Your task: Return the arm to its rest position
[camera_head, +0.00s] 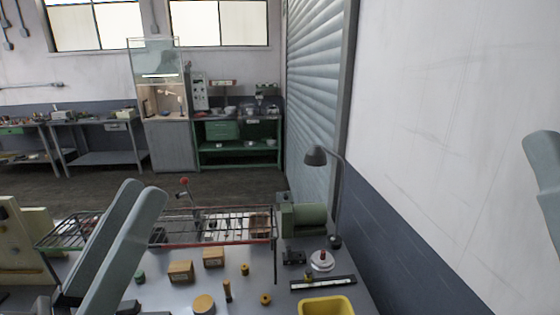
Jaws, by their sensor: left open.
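My left arm stands at the lower left, its two grey-blue links meeting in a raised elbow above the bench.
The bench holds two wooden blocks (180,271) (213,258), a round wooden piece (203,304), small yellow parts (265,299) and a yellow bin (326,306). A wire rack (225,211) spans the back. A lamp (317,156) and a green machine (303,219) stand at the right.

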